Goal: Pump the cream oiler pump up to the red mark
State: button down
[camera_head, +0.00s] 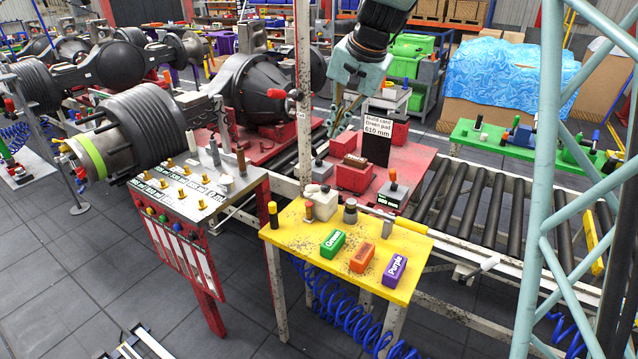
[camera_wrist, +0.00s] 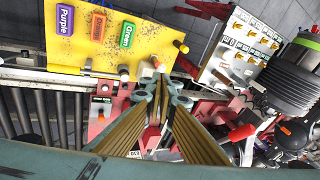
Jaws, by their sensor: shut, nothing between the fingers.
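A small cream body (camera_head: 322,203), which looks like the oiler pump, stands on the yellow table near its back left corner. An item with an orange-brown top (camera_head: 309,210) stands close beside it. The red mark is too small to make out, and the pump's level cannot be read. My gripper (camera_head: 338,130) hangs above the red fixture behind the yellow table, apart from the pump. In the wrist view its fingers (camera_wrist: 162,92) meet at the tips with nothing between them, and the yellow table's edge lies just beyond.
The yellow table (camera_head: 285,247) also carries Green (camera_head: 332,243), orange (camera_head: 362,257) and Purple (camera_head: 395,268) blocks. A build card (camera_head: 378,140) stands on the red fixture (camera_head: 425,160). A valve panel (camera_head: 185,190) and axle (camera_head: 150,120) are left; rollers (camera_head: 480,205) lie right.

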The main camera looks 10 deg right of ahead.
jog(key=w+d+f+m+p, duration=0.2)
jog(key=w+f+p, duration=0.1)
jog(key=w+f, duration=0.8)
jog(key=w+d+f+m+p, duration=0.2)
jog(key=w+f+m+p, duration=0.1)
jog(key=w+f, duration=0.8)
jog(key=w+p, duration=0.1)
jog(key=w, duration=0.3)
jog(key=shift+w+f, duration=0.2)
jog(key=shift+w, duration=0.2)
jog(key=shift+f, duration=0.1)
jog(key=b, duration=0.4)
send_over(323, 188)
jog(key=shift+w+d+f, duration=0.15)
jog(key=shift+f, duration=0.75)
jog(key=shift+w+d+f, duration=0.1)
jog(key=shift+w+f, duration=0.05)
jog(key=shift+f, duration=0.75)
jog(key=shift+w+d+f, duration=0.15)
jog(key=shift+f, duration=0.75)
jog(key=shift+s+a+f+b, duration=0.2)
jog(key=shift+s+f+b, duration=0.05)
jog(key=shift+f+b, duration=0.25)
jog(key=shift+s+a+f+b, duration=0.2)
jog(key=shift+f+b, duration=0.15)
jog(key=shift+f, duration=0.15)
